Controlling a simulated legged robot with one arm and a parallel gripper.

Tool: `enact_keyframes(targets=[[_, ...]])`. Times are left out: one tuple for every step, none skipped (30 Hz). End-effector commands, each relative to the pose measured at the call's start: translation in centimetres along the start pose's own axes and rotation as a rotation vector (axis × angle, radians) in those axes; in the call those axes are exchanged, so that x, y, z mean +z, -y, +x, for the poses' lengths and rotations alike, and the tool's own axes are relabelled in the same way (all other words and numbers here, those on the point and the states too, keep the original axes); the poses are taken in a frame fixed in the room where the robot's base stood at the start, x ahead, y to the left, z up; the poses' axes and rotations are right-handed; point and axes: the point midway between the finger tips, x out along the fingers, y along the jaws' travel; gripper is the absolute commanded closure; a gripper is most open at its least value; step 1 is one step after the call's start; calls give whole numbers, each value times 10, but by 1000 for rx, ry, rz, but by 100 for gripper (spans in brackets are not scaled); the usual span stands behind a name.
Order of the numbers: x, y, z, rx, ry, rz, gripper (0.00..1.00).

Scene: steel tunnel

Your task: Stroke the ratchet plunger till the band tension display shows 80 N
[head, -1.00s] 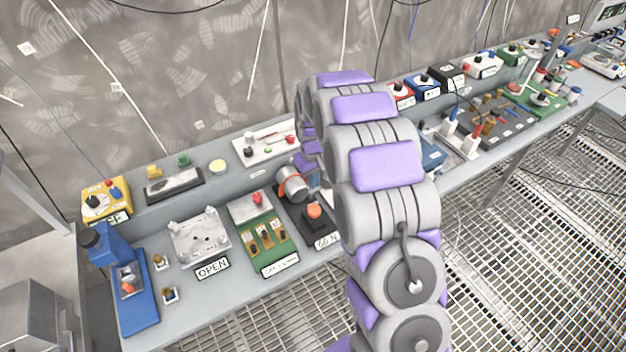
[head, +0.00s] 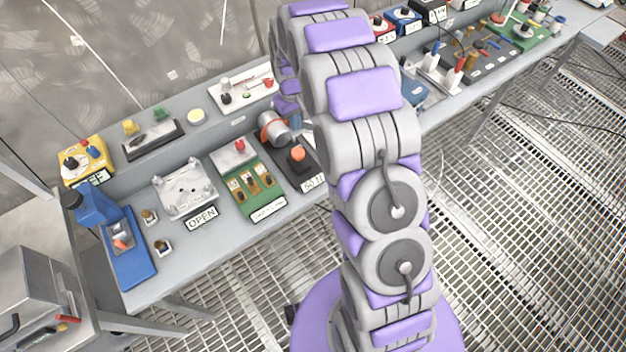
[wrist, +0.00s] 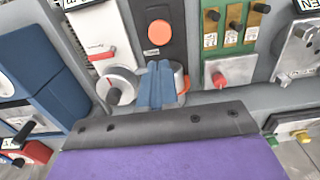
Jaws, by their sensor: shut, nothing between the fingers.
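The orange plunger button (head: 298,153) stands on a dark plate, partly beside my arm. It also shows in the wrist view (wrist: 159,32). A white display label (head: 313,183) sits at the plate's front edge; its digits are too small and blurred to read surely.
Left of the plate are a green board (head: 250,187) with brass pieces, a grey fixture marked OPEN (head: 186,192) and a blue press (head: 124,246). A white panel (head: 245,93) lies behind. More devices stand right of my arm. Open grating lies in front of the bench.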

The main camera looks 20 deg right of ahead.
Motion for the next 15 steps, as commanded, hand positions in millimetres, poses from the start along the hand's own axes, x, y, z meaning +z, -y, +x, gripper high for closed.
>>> enact_keyframes(targets=[[0, 0, 0, 0, 0, 0, 100], [0, 0, 0, 0, 0, 0, 100], [0, 0, 0, 0, 0, 0, 100], [0, 0, 0, 0, 0, 0, 100], [0, 0, 0, 0, 0, 0, 100], [0, 0, 0, 0, 0, 0, 100], [0, 0, 0, 0, 0, 0, 100], [0, 0, 0, 0, 0, 0, 100], [0, 0, 0, 0, 0, 0, 100], [0, 0, 0, 0, 0, 0, 100], [0, 0, 0, 0, 0, 0, 100], [0, -1, -1, 1, 0, 1, 100], [0, -2, -1, 1, -1, 3, 100], [0, -3, -2, 2, -1, 4, 100], [0, -4, -4, 4, -1, 5, 100]])
